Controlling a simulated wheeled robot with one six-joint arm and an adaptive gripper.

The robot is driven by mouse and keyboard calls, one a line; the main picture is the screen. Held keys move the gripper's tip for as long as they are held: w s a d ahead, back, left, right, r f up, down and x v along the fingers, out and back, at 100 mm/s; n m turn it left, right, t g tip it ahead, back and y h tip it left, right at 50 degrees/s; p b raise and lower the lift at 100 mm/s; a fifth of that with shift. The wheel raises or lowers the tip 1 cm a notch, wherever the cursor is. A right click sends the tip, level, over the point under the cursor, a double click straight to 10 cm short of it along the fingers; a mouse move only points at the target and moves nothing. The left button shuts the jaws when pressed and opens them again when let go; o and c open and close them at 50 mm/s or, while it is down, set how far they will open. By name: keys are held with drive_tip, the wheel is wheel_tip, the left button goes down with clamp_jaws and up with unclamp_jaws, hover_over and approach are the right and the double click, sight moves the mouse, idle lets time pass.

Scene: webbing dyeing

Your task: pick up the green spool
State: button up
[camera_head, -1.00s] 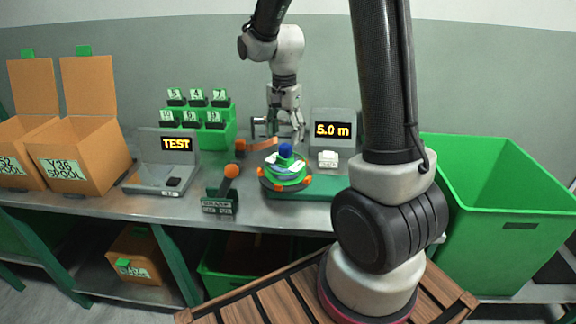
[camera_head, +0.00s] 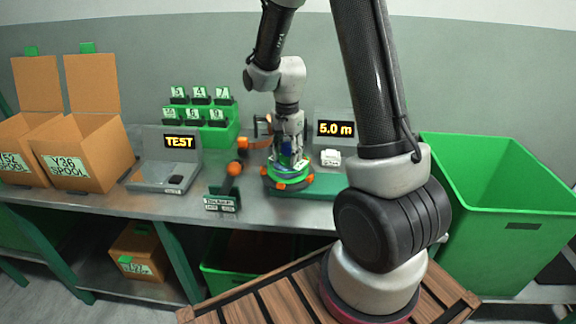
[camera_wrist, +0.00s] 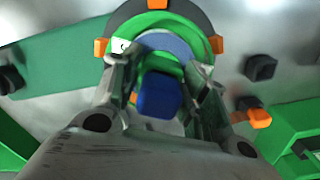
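The green spool (camera_head: 287,181) sits on the round green holder with orange tabs on the bench. In the wrist view the spool's green body (camera_wrist: 158,62) shows between my fingers, with a dark blue knob (camera_wrist: 158,98) at its centre. My gripper (camera_head: 289,154) is directly above the spool and points down. In the wrist view my gripper (camera_wrist: 162,70) is open, with one finger on each side of the blue knob. I cannot tell whether the fingers touch the spool. My gripper hides much of the spool's top in the head view.
An orange-ended lever (camera_head: 235,168) stands left of the spool. The TEST unit (camera_head: 160,172) and open cardboard boxes (camera_head: 88,150) are further left. A green numbered rack (camera_head: 222,131) and the 5.0 m display (camera_head: 335,130) stand behind. A large green bin (camera_head: 505,230) is at right.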

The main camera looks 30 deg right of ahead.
drive_tip(key=c, duration=0.6)
drive_tip(key=shift+c, duration=0.2)
drive_tip(key=shift+r, duration=0.1)
